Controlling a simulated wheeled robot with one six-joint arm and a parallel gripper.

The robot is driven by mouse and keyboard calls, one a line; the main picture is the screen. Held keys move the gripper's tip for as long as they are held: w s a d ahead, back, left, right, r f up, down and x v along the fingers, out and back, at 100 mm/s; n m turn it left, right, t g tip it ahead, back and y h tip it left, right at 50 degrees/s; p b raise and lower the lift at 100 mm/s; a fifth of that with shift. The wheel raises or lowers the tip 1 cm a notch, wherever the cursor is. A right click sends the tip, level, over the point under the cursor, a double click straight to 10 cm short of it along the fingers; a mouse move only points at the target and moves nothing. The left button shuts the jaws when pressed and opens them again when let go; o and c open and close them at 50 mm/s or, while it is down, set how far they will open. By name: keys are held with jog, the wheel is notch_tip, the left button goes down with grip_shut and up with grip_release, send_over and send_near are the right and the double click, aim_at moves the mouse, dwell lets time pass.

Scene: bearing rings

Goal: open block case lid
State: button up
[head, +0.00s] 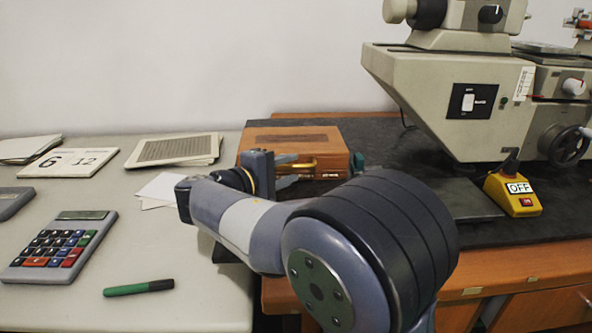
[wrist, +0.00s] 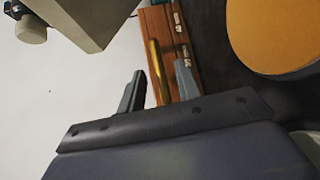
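The wooden block case (head: 322,140) stands on the dark mat in the middle of the head view, its lid down. A brass bar (head: 307,163) runs along its front side. In the wrist view the reddish wooden case (wrist: 158,30) and the brass bar (wrist: 157,68) show ahead of my fingers. My gripper (head: 297,168) is at the case's front. Its two fingers stand apart in the wrist view (wrist: 160,84), with the near part of the bar showing between them. I cannot tell whether either finger touches the bar or case.
A large grey machine (head: 440,85) stands to the right, with a yellow OFF switch box (head: 513,193) before it. A teal object (head: 358,162) is beside the case. A calculator (head: 60,245), green marker (head: 138,288) and papers (head: 175,149) lie on the left table.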

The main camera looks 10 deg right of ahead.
aim_at(292, 151)
jog(key=shift+x, duration=1.5)
grip_shut()
